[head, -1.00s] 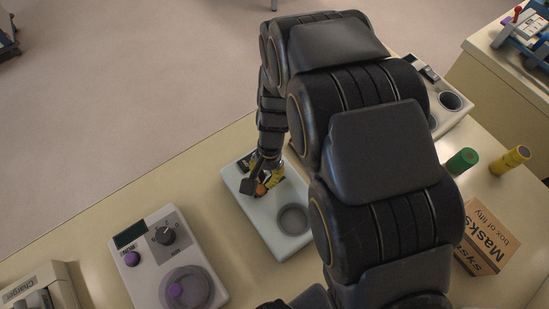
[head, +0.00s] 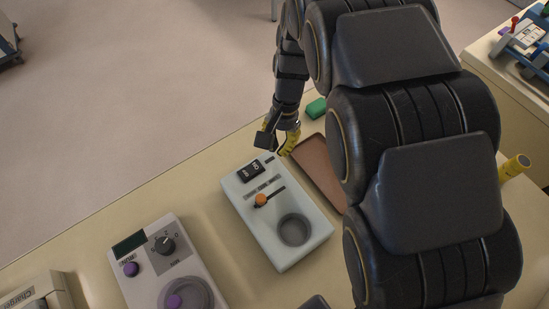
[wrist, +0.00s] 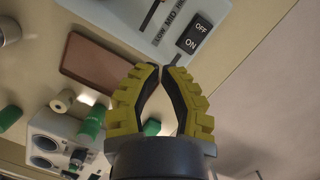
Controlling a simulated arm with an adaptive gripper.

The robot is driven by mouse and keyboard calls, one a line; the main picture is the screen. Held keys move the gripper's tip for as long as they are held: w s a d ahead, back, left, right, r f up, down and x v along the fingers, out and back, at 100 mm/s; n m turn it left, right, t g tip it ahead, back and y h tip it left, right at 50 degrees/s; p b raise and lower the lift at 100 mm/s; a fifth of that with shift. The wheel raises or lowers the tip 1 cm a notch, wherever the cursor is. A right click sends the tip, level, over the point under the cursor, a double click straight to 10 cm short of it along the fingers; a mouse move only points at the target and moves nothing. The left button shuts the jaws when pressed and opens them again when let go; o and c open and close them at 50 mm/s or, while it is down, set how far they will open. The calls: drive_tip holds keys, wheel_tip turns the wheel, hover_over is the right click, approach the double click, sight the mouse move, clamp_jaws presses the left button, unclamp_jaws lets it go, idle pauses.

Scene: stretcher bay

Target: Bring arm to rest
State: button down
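My gripper (head: 277,140) hangs at the far edge of the bench, just beyond the pale control box (head: 285,262). In the wrist view my gripper (wrist: 162,70) has its yellow-ridged fingers bowed, with the tips together and nothing seen between them. The control box has an orange knob (head: 261,200) on a slot, a round recess and a black ON/OFF switch (head: 251,171). The switch (wrist: 195,34) also shows in the wrist view, beyond the fingertips. My arm fills the right half of the head view.
A brown tray (head: 318,165) lies right of the control box, partly behind my arm. A green block (head: 316,107) is past it. A dial unit (head: 150,285) stands at left, a yellow cylinder (head: 515,165) at right. Open floor (head: 130,100) lies beyond the bench.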

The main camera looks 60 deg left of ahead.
drive_tip(key=shift+v, duration=0.75)
drive_tip(key=shift+d, duration=0.1)
